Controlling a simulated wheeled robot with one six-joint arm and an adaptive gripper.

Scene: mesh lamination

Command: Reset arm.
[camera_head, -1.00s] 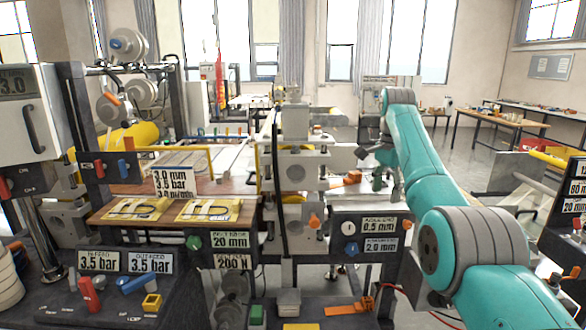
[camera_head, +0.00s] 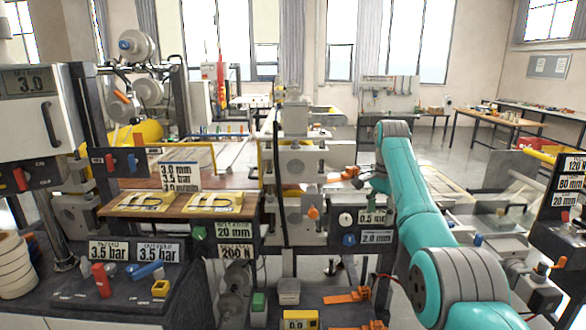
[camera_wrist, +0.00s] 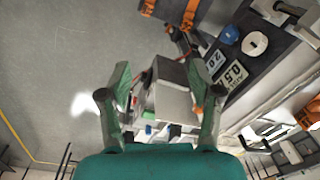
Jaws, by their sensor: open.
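My teal arm (camera_head: 432,235) rises at the right of the head view, with its upper bend beside the machine's right side. My gripper shows in the wrist view (camera_wrist: 160,92), with its two green and dark fingers spread wide apart. A grey box-like part (camera_wrist: 172,98) appears between the fingers, but nothing is seen clamped. In the head view the gripper is small and mostly hidden by the arm, so its exact place is unclear.
The laminating machine (camera_head: 304,163) fills the middle, with a knob panel (camera_head: 362,228) close to my arm. Left are a wooden board (camera_head: 135,209) and a dark bench (camera_head: 120,299). A labelled stand (camera_head: 562,199) is at the right edge. Grey floor shows in the wrist view (camera_wrist: 50,80).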

